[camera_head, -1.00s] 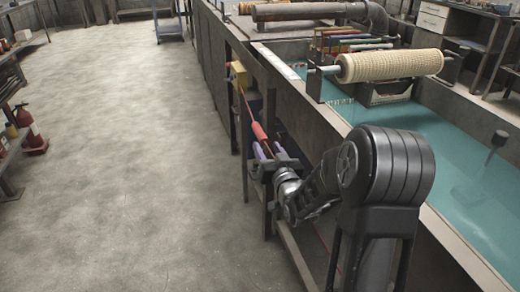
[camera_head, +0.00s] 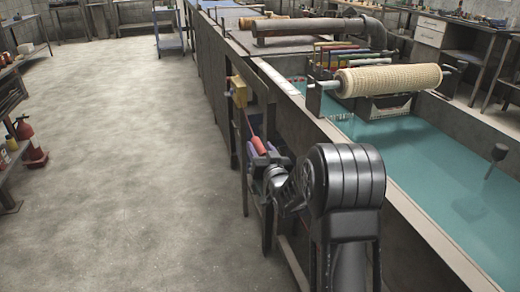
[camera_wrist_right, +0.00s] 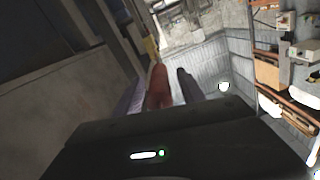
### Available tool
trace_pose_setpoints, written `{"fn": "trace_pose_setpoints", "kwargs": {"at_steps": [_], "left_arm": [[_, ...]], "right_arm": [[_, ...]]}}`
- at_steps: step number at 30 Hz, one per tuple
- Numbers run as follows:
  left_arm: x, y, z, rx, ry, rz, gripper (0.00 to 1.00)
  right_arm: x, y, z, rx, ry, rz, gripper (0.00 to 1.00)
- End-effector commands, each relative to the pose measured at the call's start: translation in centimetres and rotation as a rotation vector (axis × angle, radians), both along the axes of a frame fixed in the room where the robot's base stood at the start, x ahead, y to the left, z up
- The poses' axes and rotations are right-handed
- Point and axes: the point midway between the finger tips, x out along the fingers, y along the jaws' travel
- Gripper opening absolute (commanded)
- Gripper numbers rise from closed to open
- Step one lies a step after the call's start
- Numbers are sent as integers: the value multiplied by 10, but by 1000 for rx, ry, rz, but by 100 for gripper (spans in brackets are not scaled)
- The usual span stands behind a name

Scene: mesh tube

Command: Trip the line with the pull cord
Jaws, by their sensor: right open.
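The pull cord (camera_head: 247,118) is a thin red line running down from a yellow box (camera_head: 238,91) on the side of the machine. Its red-orange handle (camera_head: 258,143) hangs at the cord's lower end and also shows in the right wrist view (camera_wrist_right: 160,84). My right gripper (camera_head: 264,150) is open, with its purple fingers on either side of the handle. In the right wrist view the handle lies between the two fingers (camera_wrist_right: 160,90), with a visible gap on the right. Contact cannot be told. My left gripper is not in view.
The machine's long side wall and frame post (camera_head: 268,228) stand close to my right arm. A tank of teal liquid (camera_head: 420,160) with a mesh-covered roller (camera_head: 390,79) lies to the right.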

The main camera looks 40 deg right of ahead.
Motion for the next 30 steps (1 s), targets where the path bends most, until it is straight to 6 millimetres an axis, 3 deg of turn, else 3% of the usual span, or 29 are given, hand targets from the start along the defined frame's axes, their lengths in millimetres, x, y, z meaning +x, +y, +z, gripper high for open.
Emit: {"fn": "trace_pose_setpoints", "kwargs": {"at_steps": [10, 27, 30], "left_arm": [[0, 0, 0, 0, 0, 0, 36], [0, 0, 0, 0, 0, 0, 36], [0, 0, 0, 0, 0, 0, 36]], "right_arm": [[5, -2, 0, 0, 0, -1, 46], [4, -2, 0, 0, 0, -1, 0], [4, -2, 0, 0, 1, -1, 0]]}}
